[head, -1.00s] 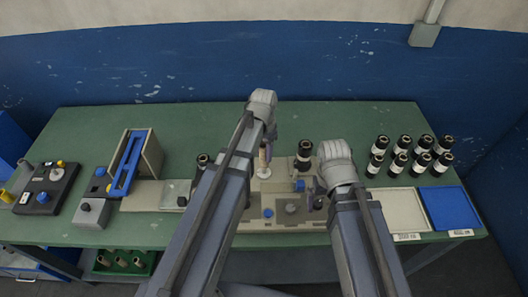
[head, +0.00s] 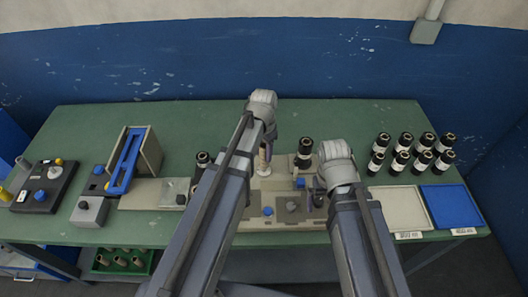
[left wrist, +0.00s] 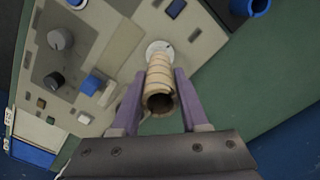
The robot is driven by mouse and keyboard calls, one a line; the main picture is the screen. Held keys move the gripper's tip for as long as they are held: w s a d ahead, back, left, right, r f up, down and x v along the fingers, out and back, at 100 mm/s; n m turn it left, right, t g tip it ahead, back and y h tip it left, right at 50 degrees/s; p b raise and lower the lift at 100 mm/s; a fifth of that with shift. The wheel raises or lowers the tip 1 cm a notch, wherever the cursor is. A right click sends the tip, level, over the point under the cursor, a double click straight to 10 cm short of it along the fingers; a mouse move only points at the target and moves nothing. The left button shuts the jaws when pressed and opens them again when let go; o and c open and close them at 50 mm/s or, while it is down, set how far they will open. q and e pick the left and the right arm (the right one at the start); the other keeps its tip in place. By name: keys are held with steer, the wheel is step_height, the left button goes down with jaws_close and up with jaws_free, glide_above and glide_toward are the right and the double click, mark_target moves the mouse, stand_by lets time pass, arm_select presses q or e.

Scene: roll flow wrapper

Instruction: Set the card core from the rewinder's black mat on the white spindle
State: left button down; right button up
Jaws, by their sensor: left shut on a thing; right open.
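The tan card core (left wrist: 160,78) is a hollow tube between the purple fingers of my left gripper (left wrist: 155,92) in the left wrist view. It also shows upright in the head view (head: 264,155), beside the left arm's end. My left gripper is shut on it. The white spindle's round base (left wrist: 160,47) shows at the core's far end, and in the head view (head: 264,171) under the core. The core's open end looks dark inside; I cannot tell whether the spindle is in it. My right gripper (head: 318,190) is open and mostly hidden behind its arm.
A beige machine plate with a blue knob (head: 267,211) and a grey knob (head: 292,207) lies in front of the spindle. A dark roll (head: 305,148) stands right of it. Several dark rolls stand by the white tray (head: 398,208) and blue tray (head: 450,206).

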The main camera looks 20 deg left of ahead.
arm_select(q)
steer(key=shift+f, duration=0.3)
arm_select(e)
steer(key=shift+f, duration=0.3)
arm_select(q)
steer(key=shift+f+b, duration=0.75)
steer(key=shift+b, duration=0.2)
arm_select(e)
steer(key=shift+f, duration=0.75)
arm_select(q)
steer(key=shift+f, duration=0.2)
arm_select(e)
steer(key=shift+f, duration=0.2)
arm_select(q)
jaws_free()
arm_select(e)
steer(key=shift+r, duration=0.1)
arm_select(q)
step_height(320, 180, up, 8)
steer(key=p, duration=0.7)
steer(key=shift+r+p, duration=0.1)
steer(key=shift+p, duration=0.3)
arm_select(e)
step_height(320, 180, up, 8)
